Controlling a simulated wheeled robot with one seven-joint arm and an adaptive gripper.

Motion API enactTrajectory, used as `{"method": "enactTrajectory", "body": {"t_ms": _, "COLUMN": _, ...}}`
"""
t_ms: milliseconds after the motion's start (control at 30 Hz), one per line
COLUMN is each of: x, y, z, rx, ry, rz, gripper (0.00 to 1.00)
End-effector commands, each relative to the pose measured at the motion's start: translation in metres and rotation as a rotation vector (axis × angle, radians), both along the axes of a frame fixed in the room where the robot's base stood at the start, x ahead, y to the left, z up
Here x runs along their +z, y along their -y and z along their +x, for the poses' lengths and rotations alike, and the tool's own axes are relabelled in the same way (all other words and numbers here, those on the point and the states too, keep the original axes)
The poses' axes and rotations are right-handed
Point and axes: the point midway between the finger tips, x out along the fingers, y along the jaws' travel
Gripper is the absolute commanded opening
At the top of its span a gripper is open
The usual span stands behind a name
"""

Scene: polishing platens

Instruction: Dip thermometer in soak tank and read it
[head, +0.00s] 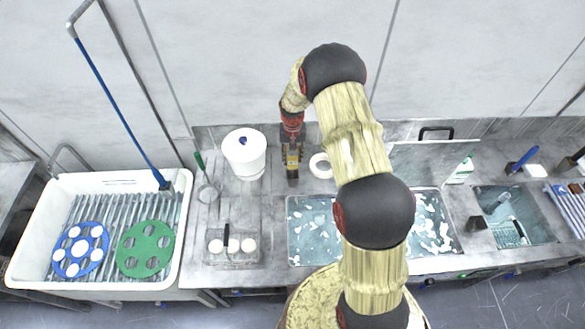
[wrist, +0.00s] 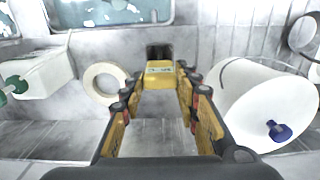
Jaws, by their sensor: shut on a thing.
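My gripper (head: 292,150) is over the back of the counter, pointing down. In the wrist view its two fingers (wrist: 160,85) close on a yellow block with a pale label and a dark end, which looks like the thermometer (wrist: 158,74). It also shows below the fingers in the head view (head: 293,173); the label is too small to read. A basin of water with white foam patches (head: 310,228) lies in front of it, partly hidden by my arm. A smaller basin of clearer water (head: 513,214) is at the right. I cannot tell which is the soak tank.
A white bucket (head: 244,153) stands close left of the gripper, and a white ring-shaped roll (head: 320,166) close right. An upright panel (head: 430,160) stands behind the foamy basin. A white tray (head: 25,240) at far left holds blue and green discs.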

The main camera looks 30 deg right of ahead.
Motion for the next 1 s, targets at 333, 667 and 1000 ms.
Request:
{"method": "enactTrajectory", "body": {"t_ms": 333, "x": 0.012, "y": 0.000, "z": 0.000, "rx": 0.000, "ry": 0.001, "rz": 0.000, "gripper": 0.13}}
{"method": "enactTrajectory", "body": {"t_ms": 667, "x": 0.030, "y": 0.000, "z": 0.000, "rx": 0.000, "ry": 0.001, "rz": 0.000, "gripper": 0.13}}
{"method": "enactTrajectory", "body": {"t_ms": 1000, "x": 0.048, "y": 0.000, "z": 0.000, "rx": 0.000, "ry": 0.000, "rz": 0.000, "gripper": 0.13}}
